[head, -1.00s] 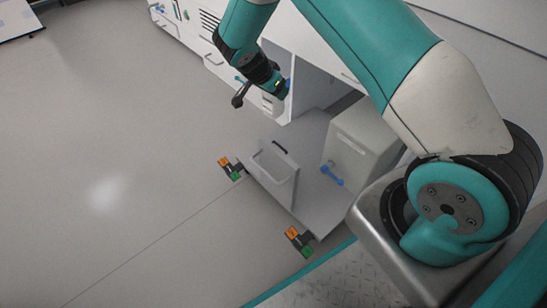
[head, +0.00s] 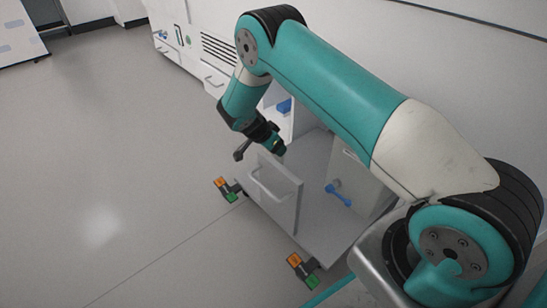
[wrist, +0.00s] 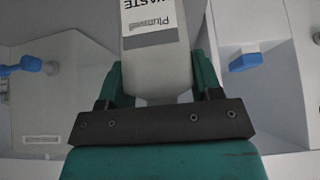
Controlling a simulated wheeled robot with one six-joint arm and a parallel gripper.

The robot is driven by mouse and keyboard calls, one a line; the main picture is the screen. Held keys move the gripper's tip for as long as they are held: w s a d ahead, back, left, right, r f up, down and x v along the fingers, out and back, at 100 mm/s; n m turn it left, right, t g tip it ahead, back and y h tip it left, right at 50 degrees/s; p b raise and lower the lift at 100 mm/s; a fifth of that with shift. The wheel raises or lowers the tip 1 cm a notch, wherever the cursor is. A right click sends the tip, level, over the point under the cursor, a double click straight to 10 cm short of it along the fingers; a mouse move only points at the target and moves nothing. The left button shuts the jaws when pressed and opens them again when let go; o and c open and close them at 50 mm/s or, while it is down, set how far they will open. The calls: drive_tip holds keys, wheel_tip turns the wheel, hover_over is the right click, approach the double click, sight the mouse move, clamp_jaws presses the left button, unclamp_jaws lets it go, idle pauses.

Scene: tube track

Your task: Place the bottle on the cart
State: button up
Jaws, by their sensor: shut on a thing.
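The bottle (wrist: 155,72) is pale grey with a white label reading "WASTE". In the wrist view it sits between the teal fingers of my gripper (wrist: 162,82), which is shut on it. In the head view my gripper (head: 277,146) is low over the far end of the cart (head: 318,222), just behind its upright handled panel. The bottle is hidden there by the panel and my wrist. The cart is a low grey platform with orange and green corner pieces. I cannot tell whether the bottle touches the platform.
A grey container with a blue tap (head: 338,193) stands on the cart's right side; the tap also shows in the wrist view (wrist: 25,66). Another blue part (head: 284,106) is in an open white cabinet bay behind. Open floor (head: 110,170) lies to the left.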

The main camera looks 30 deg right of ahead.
wheel_tip(320, 180, down, 4)
drive_tip(key=shift+r+b, duration=0.1)
drive_tip(key=shift+b, duration=0.8)
drive_tip(key=shift+r, duration=0.15)
drive_tip(key=o, duration=0.9)
